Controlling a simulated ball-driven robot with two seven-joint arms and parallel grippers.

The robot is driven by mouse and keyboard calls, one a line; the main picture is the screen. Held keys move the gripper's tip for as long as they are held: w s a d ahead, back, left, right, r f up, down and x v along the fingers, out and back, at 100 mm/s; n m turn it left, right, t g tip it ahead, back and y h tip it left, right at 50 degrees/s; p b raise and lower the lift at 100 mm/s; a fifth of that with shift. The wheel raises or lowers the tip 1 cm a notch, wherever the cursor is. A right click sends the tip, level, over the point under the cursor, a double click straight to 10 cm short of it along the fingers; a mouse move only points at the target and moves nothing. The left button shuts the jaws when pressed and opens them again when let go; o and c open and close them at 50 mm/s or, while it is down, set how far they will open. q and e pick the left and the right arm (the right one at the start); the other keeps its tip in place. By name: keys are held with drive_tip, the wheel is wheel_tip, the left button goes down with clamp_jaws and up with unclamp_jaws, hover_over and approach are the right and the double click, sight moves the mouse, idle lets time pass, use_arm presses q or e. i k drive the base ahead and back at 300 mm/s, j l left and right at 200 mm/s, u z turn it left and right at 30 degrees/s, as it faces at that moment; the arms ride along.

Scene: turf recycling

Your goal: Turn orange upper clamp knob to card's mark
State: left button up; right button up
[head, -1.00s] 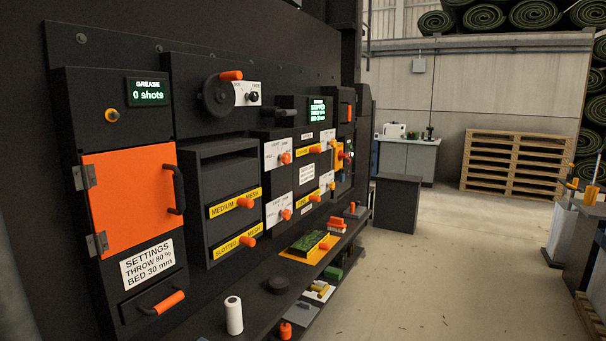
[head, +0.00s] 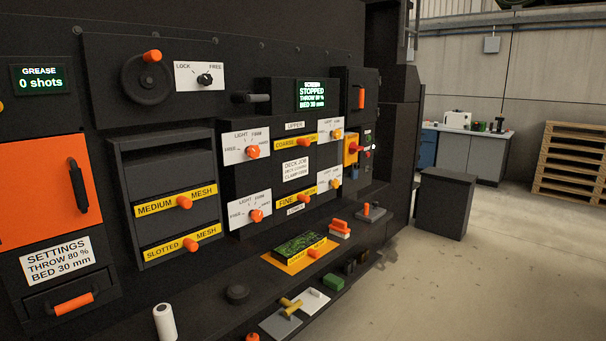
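The orange upper clamp knob (head: 253,151) sits on a white dial card (head: 245,143) marked FREE, LIGHT and FIRM, left of the yellow COARSE mesh strip (head: 289,144). Its pointer direction is too small to tell. A white job card (head: 296,169) with DECK JOB on it is between the upper and lower decks. Its last line begins with CLAMP, and its last word is hard to read. A second orange knob (head: 257,215) is on the lower left dial. Yellow knobs (head: 337,134) are on the right-hand dials. Neither of my grippers is in view.
A dark cabinet (head: 445,204) stands at the right. Open concrete floor lies in front.

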sight(252, 152)
drive_tip(key=l, duration=0.15)
drive_tip(key=i+u, duration=0.15)
drive_tip(key=u, duration=0.75)
drive_tip(key=i+l+u, duration=0.25)
drive_tip(key=l+u, duration=0.25)
drive_tip(key=l, duration=0.15)
drive_tip(key=i+l+u, duration=0.1)
drive_tip(key=l+u, duration=0.35)
drive_tip(key=l, duration=0.25)
drive_tip(key=i, duration=0.05)
